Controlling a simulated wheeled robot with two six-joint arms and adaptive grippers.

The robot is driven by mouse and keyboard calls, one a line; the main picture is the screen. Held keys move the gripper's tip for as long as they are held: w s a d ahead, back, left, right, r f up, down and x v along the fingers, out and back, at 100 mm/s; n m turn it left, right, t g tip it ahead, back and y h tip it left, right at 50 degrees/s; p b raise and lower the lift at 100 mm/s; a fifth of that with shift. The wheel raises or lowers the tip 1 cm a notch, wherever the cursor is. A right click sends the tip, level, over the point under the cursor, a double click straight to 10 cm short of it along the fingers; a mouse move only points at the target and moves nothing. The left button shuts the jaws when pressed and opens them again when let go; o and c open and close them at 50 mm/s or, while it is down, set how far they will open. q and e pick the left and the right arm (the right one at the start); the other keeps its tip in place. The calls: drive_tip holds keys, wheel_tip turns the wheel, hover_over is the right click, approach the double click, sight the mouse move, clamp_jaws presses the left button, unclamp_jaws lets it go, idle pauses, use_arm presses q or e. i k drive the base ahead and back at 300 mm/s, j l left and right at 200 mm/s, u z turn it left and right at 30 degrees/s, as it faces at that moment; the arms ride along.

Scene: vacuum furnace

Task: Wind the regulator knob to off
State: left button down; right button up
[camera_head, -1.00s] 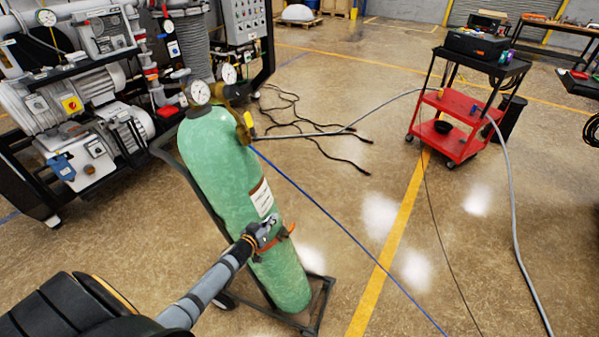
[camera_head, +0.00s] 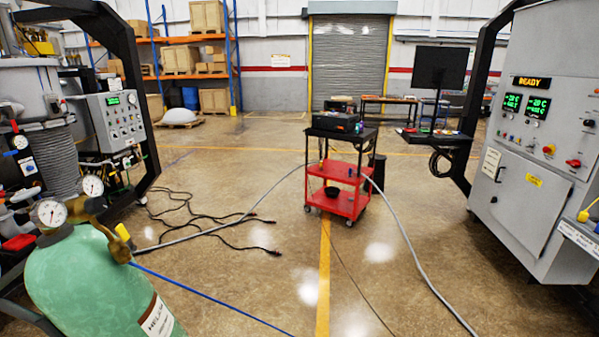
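The brass regulator (camera_head: 92,210) sits on top of a green gas cylinder (camera_head: 85,285) at the lower left. It carries two round white dial gauges, one (camera_head: 49,212) at the left and one (camera_head: 92,186) behind it. A rounded brass part (camera_head: 120,250) and a small yellow piece (camera_head: 122,231) are on its right side; I cannot tell surely which is the knob or how it is set. A blue hose (camera_head: 210,300) runs from the regulator to the lower right. Neither of my grippers is in view.
A red cart (camera_head: 338,190) stands in the middle. Dark cables (camera_head: 205,218) and a grey hose (camera_head: 415,260) lie on the floor. A grey control cabinet (camera_head: 540,150) reading READY is at the right. Furnace machinery (camera_head: 118,120) stands behind the cylinder. The floor right of the cylinder is mostly clear.

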sight(94, 205)
drive_tip(key=u, duration=1.25)
